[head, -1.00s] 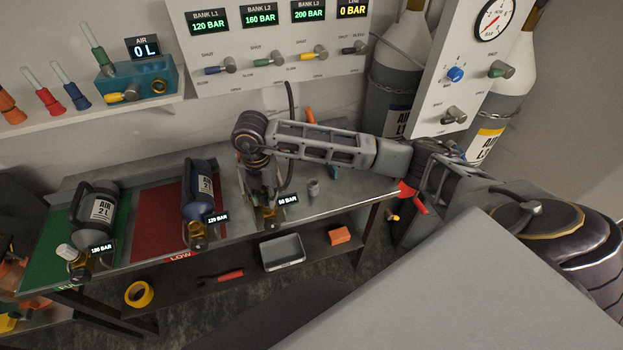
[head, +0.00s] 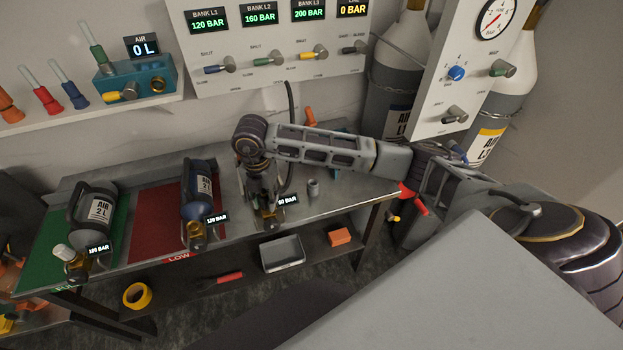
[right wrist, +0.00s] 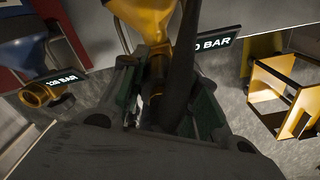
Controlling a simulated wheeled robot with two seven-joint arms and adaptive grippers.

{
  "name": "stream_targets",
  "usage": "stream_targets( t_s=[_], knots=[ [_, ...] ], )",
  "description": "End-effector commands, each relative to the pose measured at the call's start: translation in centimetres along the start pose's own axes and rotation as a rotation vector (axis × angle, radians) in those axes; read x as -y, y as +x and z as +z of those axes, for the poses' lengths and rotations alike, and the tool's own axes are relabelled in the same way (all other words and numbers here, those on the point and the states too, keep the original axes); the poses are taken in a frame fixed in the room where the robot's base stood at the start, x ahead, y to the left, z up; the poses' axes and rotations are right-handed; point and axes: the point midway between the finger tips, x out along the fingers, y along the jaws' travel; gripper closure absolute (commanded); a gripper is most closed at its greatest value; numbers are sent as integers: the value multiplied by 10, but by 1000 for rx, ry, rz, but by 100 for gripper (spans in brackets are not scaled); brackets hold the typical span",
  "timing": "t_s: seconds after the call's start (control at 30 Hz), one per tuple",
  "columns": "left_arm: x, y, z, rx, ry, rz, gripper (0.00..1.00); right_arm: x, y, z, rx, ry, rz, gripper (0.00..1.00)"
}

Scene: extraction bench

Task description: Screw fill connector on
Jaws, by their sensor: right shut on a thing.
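My right gripper (head: 262,194) points down at the front of the bench, over a brass valve (head: 268,217) beside a small label whose first digit is hard to read. In the right wrist view the gripper (right wrist: 160,100) is shut on the fill connector (right wrist: 157,70), a narrow dark and brass piece. A black hose (right wrist: 181,75) runs up past it, and the hose (head: 291,105) also shows behind my arm in the head view. The brass valve (right wrist: 148,18) is right by the connector; whether they are threaded together I cannot tell. My left gripper is out of view.
Two cylinders lie left on the bench, one on the green mat (head: 45,262) and one on the red mat (head: 150,247). A small grey cup (head: 313,187) stands right of my gripper. A grey tray (head: 283,253) is on the lower shelf. The valve panel (head: 275,50) is behind.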

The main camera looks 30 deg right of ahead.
Motion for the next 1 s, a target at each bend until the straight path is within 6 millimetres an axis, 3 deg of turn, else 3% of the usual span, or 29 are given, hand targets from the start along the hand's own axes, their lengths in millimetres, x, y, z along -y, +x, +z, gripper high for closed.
stream_targets(
  t_s=[1.0],
  knots=[
    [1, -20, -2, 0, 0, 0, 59, 0, -1, 0, -1, 553, 0, 100]
  ],
)
